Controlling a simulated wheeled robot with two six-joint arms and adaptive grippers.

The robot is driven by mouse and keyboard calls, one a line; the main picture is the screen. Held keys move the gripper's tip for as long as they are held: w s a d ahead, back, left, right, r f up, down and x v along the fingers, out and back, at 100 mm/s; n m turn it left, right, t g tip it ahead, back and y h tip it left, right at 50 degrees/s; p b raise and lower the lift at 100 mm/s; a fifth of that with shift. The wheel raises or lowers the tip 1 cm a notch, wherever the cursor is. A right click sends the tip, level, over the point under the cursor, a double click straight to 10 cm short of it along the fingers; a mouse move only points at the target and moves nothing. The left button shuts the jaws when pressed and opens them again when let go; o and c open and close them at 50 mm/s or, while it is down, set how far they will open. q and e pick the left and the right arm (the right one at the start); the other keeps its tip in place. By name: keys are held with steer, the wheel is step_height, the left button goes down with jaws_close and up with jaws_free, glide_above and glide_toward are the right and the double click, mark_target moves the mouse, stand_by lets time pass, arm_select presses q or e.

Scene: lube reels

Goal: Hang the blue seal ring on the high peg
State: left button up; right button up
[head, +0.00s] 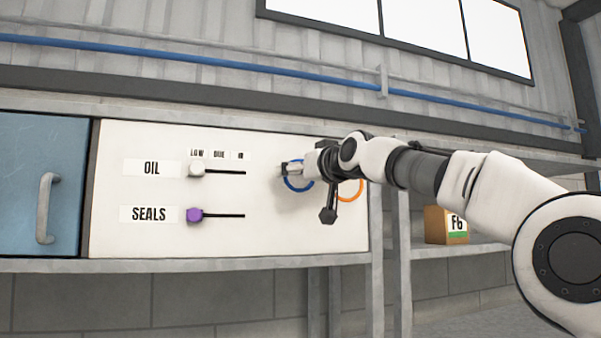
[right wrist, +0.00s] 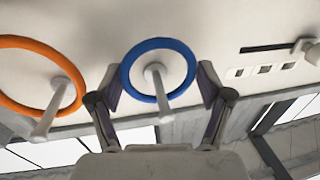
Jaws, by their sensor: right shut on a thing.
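The blue seal ring (head: 297,190) is at the right part of the white panel (head: 240,240), partly hidden by my right gripper (head: 291,168). In the right wrist view the blue ring (right wrist: 186,62) sits between the two fingers of my right gripper (right wrist: 158,80), which is shut on it. A pale peg (right wrist: 160,92) appears inside the ring's opening there; I cannot tell whether the ring hangs on it. An orange ring (head: 350,200) is just right of the blue one. It appears around another pale peg (right wrist: 46,116) in the wrist view (right wrist: 30,42). My left gripper is out of view.
The panel carries an OIL slider with a white knob (head: 196,169) and a SEALS slider with a purple knob (head: 194,215). A blue door (head: 25,190) with a handle is at the left. A box marked F6 (head: 440,225) stands on a shelf at the right.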

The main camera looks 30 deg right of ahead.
steer(key=shift+w, duration=0.1)
steer(key=o, duration=0.8)
steer(key=shift+c, duration=0.2)
